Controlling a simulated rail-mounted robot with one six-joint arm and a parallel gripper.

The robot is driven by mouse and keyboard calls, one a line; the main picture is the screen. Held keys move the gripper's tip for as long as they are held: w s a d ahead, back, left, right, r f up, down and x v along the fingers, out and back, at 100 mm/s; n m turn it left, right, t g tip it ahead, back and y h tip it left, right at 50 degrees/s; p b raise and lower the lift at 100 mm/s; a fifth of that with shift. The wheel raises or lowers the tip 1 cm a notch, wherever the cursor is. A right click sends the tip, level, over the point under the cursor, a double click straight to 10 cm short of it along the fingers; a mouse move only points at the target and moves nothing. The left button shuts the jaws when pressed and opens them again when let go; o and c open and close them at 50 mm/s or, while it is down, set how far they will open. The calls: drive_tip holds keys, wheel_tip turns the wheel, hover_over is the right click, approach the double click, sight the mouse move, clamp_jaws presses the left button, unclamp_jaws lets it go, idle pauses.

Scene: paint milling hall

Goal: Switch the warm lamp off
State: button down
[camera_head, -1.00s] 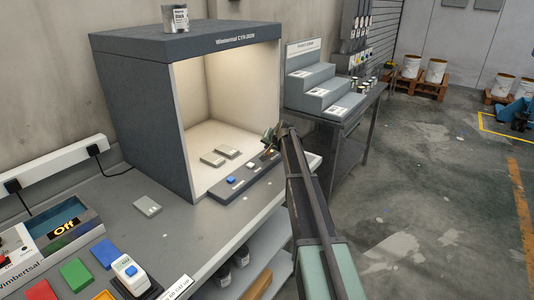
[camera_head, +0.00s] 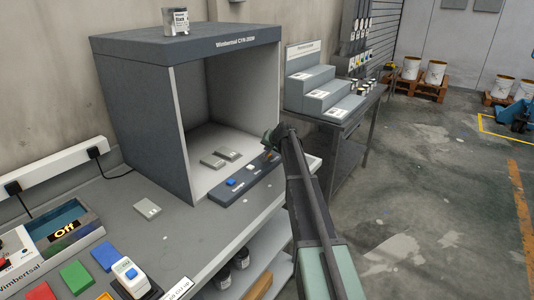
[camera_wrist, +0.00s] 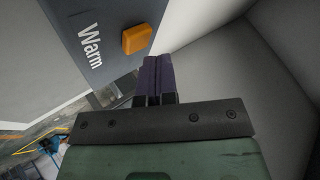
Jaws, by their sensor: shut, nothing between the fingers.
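The light booth (camera_head: 190,110) stands on the bench, and its inside is grey and unlit. Its control strip (camera_head: 243,182) lies along the front edge with a blue button (camera_head: 232,182) at the left. In the wrist view the orange button (camera_wrist: 136,38) sits on the strip beside the word "Warm" (camera_wrist: 90,46). My gripper (camera_wrist: 158,62) is shut and empty, its dark fingertips just beside the orange button, with a small gap visible in the picture. In the head view my gripper (camera_head: 270,146) is over the strip's right end and partly hidden by my arm.
Two grey sample plates (camera_head: 228,154) lie inside the booth, and another plate (camera_head: 147,207) lies on the bench. A paint can (camera_head: 176,21) stands on the booth. A stepped display (camera_head: 325,90) stands on a table at the right.

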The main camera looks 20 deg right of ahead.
drive_tip(key=shift+r, duration=0.35)
wheel_tip(320, 180, up, 6)
drive_tip(key=p, duration=0.6)
drive_tip(key=s+d+r+p, duration=0.2)
drive_tip(key=s+r+p, duration=0.2)
drive_tip(key=r+p, duration=0.3)
drive_tip(key=shift+s+d, duration=0.15)
drive_tip(key=shift+d, duration=0.1)
